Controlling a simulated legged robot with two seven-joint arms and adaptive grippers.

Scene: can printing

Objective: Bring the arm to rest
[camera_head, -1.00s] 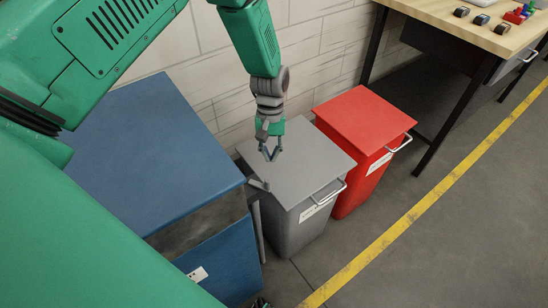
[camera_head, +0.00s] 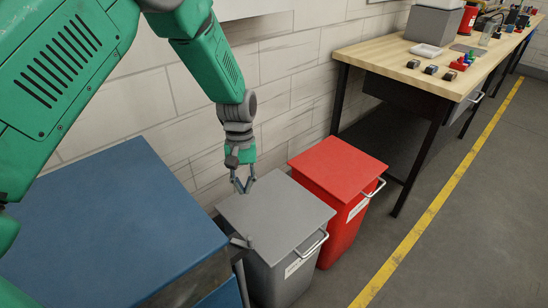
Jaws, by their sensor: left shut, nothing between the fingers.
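My left gripper (camera_head: 243,186) hangs from the green arm that comes in from the left. Its fingertips point down over the far left part of the grey bin's lid. The fingers meet at the tips with nothing between them. I cannot tell whether the tips touch the lid. My right gripper is not in view.
The grey bin (camera_head: 280,215) stands between a blue box (camera_head: 110,225) and a red bin (camera_head: 338,170), all lidded. A wooden workbench (camera_head: 385,58) with small items is at the back right. A yellow line (camera_head: 440,195) crosses the open floor. A brick wall stands behind.

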